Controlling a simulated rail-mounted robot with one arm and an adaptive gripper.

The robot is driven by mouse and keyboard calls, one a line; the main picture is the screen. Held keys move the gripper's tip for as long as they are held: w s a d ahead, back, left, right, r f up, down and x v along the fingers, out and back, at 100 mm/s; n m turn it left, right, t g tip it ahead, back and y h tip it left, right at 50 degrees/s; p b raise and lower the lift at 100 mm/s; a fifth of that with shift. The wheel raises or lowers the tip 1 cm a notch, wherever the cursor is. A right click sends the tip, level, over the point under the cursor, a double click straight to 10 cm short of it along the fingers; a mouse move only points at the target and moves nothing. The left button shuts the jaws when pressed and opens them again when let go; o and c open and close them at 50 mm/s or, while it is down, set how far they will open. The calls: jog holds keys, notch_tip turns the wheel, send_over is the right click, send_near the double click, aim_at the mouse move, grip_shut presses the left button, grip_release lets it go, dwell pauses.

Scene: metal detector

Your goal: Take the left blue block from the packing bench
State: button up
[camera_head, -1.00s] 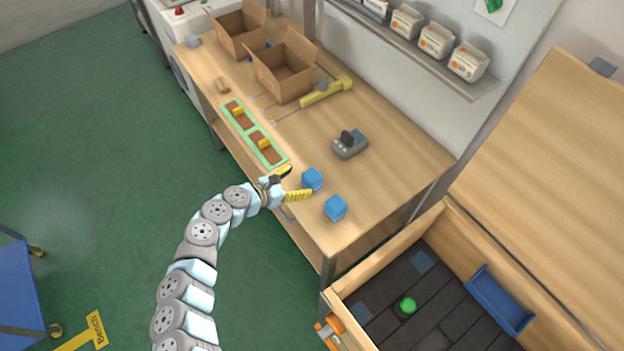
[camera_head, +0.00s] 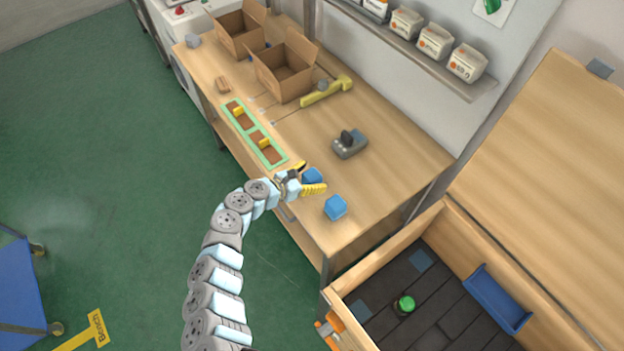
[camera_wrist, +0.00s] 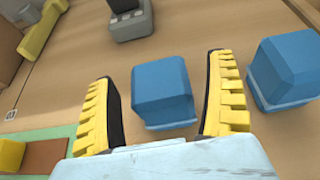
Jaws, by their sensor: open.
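The left blue block (camera_head: 313,176) sits on the packing bench (camera_head: 385,165) near its front edge. In the wrist view the left blue block (camera_wrist: 163,92) stands between the two yellow ridged fingers of my gripper (camera_wrist: 160,105), nearer the right finger. My gripper (camera_head: 308,178) is open, with a finger on either side of the block; a gap shows on the left, and I cannot tell whether the right finger touches it. A second blue block (camera_head: 335,207) stands to the right, outside the right finger, and also shows in the wrist view (camera_wrist: 283,70).
A green-framed tray (camera_head: 253,134) with yellow pieces lies left of my gripper. A grey device (camera_head: 349,144) stands behind the blocks. Open cardboard boxes (camera_head: 283,70) and a yellow tool (camera_head: 327,91) are farther back. A wooden-walled bin (camera_head: 390,250) adjoins at the lower right.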

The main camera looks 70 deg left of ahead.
aim_at(312, 175)
jog(key=c, duration=1.3)
jog(key=shift+o, duration=0.2)
jog(key=shift+r, duration=0.15)
jog(key=shift+r, duration=0.3)
notch_tip(312, 175, up, 2)
jog(key=shift+r, duration=0.15)
jog(key=s+d+r+p, duration=0.3)
jog(key=s+d+r, duration=0.6)
jog(key=d+r, duration=0.1)
jog(key=shift+d, duration=0.25)
